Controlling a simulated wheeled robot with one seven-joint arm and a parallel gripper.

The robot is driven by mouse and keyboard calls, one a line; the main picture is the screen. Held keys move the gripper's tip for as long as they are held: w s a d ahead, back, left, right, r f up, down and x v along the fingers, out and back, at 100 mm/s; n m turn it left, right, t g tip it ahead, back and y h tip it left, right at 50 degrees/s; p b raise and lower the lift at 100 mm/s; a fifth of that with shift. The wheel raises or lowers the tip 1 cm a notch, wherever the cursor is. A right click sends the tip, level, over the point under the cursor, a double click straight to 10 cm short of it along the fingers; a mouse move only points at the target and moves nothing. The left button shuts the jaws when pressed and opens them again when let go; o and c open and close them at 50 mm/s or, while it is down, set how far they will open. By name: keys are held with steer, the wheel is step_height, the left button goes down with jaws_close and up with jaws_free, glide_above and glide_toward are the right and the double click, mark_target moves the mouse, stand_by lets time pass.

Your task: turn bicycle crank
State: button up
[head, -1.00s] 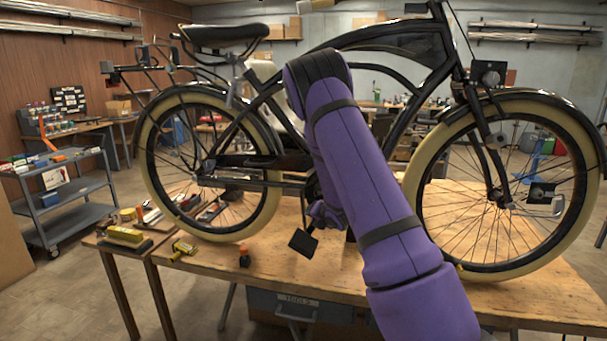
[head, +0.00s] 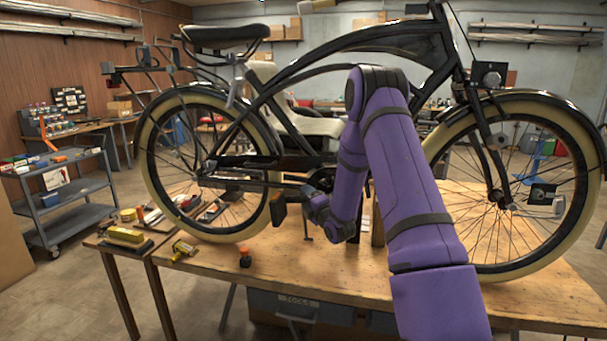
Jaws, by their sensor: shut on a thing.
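The black bicycle (head: 240,165) stands upright on the wooden workbench. Its crank is mostly hidden behind my purple arm and gripper, below the middle of the frame. A dark pedal (head: 278,209) shows just left of my gripper (head: 304,195), beside the rear wheel. My gripper is at the crank's pedal end and is shut on the crank; the fingers are small and partly hidden, so the exact contact is unclear.
A grey cart (head: 70,200) stands further left. The front wheel (head: 510,190) is to the right of my arm.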

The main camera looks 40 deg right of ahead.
steer(key=s+f, duration=0.1)
steer(key=s, duration=0.9)
steer(key=s+a+r+m+g, duration=0.2)
steer(key=a+r+m+g, duration=0.1)
steer(key=a+r, duration=0.3)
steer(key=s+a+r+m+g+h, duration=0.1)
steer(key=a+r+m+g, duration=0.3)
steer(key=r, duration=0.7)
steer(key=shift+s+a+m, duration=0.85)
steer(key=shift+a+m, duration=0.2)
steer(key=shift+m, duration=0.15)
steer(key=shift+r, duration=0.1)
